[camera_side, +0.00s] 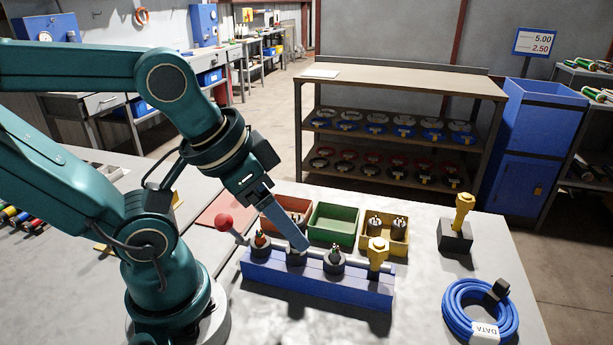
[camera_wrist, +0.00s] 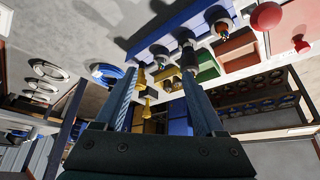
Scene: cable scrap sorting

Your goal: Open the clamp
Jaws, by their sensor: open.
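The clamp is a long blue block (camera_side: 320,282) on the table, with several round sockets and a pale bar along its top. Its lever ends in a red ball (camera_side: 223,222) at the left end; the ball also shows in the wrist view (camera_wrist: 266,16). Cable ends stand in sockets left (camera_side: 260,241) and right (camera_side: 335,257) of the middle one. A yellow piece (camera_side: 377,250) stands at the right end. My gripper (camera_side: 303,246) is open, its fingertips low over the middle socket, right of the red ball. Whether they touch the clamp cannot be told.
Behind the clamp stand a red-brown bin (camera_side: 285,208), a green bin (camera_side: 333,222) and a yellow bin (camera_side: 386,232) with cable pieces. A yellow piece on a black block (camera_side: 456,238) and a blue cable coil (camera_side: 480,312) lie right.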

